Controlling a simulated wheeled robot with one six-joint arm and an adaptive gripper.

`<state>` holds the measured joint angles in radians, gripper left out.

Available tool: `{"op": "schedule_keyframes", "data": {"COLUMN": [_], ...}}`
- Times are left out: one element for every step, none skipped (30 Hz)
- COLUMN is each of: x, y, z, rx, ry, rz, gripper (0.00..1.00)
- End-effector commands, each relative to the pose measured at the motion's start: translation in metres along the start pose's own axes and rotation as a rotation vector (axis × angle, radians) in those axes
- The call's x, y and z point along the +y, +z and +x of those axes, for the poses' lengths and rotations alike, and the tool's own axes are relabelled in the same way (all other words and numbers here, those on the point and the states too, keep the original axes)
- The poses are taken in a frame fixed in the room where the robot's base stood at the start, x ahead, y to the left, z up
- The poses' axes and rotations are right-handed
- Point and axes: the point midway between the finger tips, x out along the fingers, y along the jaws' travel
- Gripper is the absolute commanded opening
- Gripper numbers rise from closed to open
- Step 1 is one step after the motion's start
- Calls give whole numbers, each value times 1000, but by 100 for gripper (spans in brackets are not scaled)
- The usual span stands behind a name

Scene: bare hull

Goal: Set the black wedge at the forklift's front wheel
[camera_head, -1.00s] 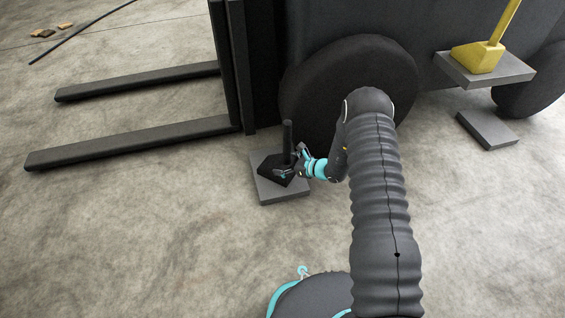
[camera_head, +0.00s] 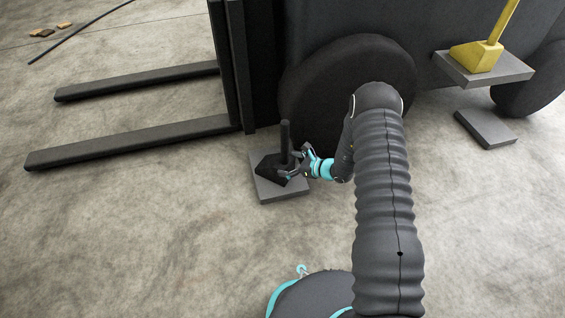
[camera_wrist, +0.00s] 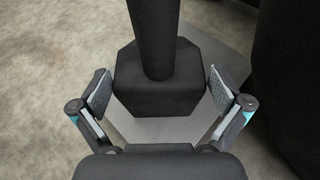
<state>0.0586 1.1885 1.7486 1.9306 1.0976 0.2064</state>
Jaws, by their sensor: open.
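The black wedge (camera_head: 274,168) rests on a grey plate (camera_head: 284,194) on the floor, with its dark handle (camera_head: 285,137) standing upright. It is in front of the forklift's front wheel (camera_head: 348,88). I cannot tell whether wedge and wheel touch. My gripper (camera_head: 291,166) is at the wedge from the right. In the wrist view the open fingers (camera_wrist: 160,100) stand on either side of the wedge's block (camera_wrist: 158,92), with its post (camera_wrist: 155,35) rising between them. The wheel shows as a dark shape (camera_wrist: 290,85) at the right of that view.
The forklift's forks (camera_head: 130,142) reach left along the floor. A yellow wedge (camera_head: 477,57) with a handle sits on a grey step (camera_head: 485,72) at right. Another grey plate (camera_head: 487,129) lies below it. A dark cable (camera_head: 75,35) and small brown pieces (camera_head: 44,32) lie far left. The left foreground floor is clear.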

Motion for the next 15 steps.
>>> {"op": "schedule_keyframes", "data": {"x": [-2,-2,-1,-1,-1,-1,-1,-1,-1,-1,-1,-1,-1,-1,0], "y": [2,2,2,2,2,2,2,2,1,1,1,1,1,1,1], "z": [-13,-19,-27,-33,-39,-47,-52,-57,-64,-68,-72,-77,-80,-82,-85], "rx": [0,-1,-1,-1,-1,0,0,0,0,0,-1,-1,-1,-1,-1], "ry": [-4,-3,-4,-4,-3,-3,-4,-2,-2,-3,-2,-1,-1,-1,-1], "rz": [2,2,3,3,2,2,1,1,2,2,2,1,1,1,1], "gripper": [100,100,100,100,100,100,100,100,100,100,100,100,100,100,100]}}
